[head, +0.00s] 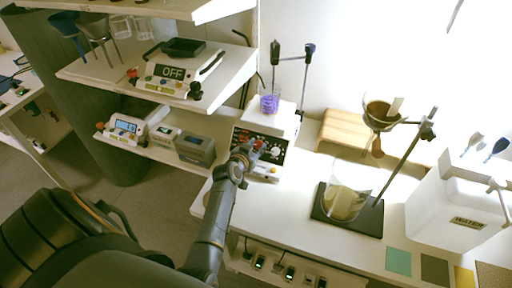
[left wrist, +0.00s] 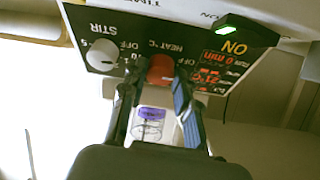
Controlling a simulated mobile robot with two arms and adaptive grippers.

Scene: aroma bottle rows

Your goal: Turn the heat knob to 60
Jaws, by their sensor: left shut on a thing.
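The heat knob (left wrist: 161,70) is red and sits on the black front panel (left wrist: 110,48) of the hotplate stirrer, by the HEAT °C label. My left gripper (left wrist: 157,76) has its two fingers on either side of this knob and is shut on it. In the head view my left gripper (head: 246,154) is at the front of the white stirrer (head: 272,118) and hides part of the panel. The red display (left wrist: 217,71) is lit, but its small digits are hard to read. My right gripper is not in view.
The white stir knob (left wrist: 103,53) is beside the heat knob. A grey box (head: 195,149) is to the left. A glass vessel (head: 346,201) on a dark stand is to the right.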

